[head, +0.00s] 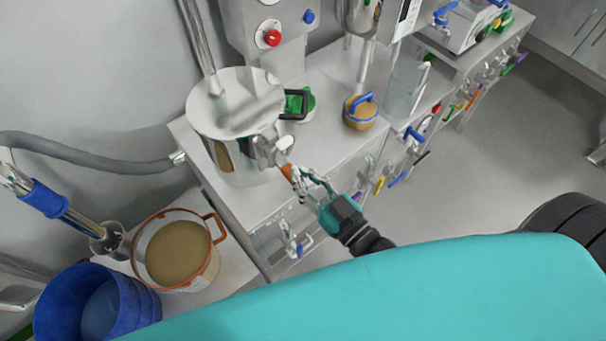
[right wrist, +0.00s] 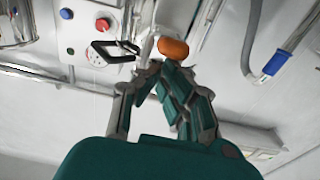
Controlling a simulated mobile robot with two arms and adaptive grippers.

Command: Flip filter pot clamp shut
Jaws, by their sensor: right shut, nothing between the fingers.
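The filter pot (head: 236,104) is a round steel vessel with a flat pale lid, standing on the steel cabinet top in the head view. A metal clamp (head: 268,150) sits on its side facing my right arm, ending in an orange tip (head: 287,172). My right gripper (head: 301,181) is shut and empty, right beside the orange tip. In the right wrist view, an orange knob (right wrist: 173,48) lies just beyond the closed fingertips (right wrist: 163,68); I cannot tell whether they touch. How far the clamp is closed is unclear. My left gripper is out of view.
A tan pot with a blue handle (head: 360,112) is to the right. An orange-rimmed bucket (head: 211,262) and a blue bucket (head: 142,303) stand lower left. Valves line the cabinet front.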

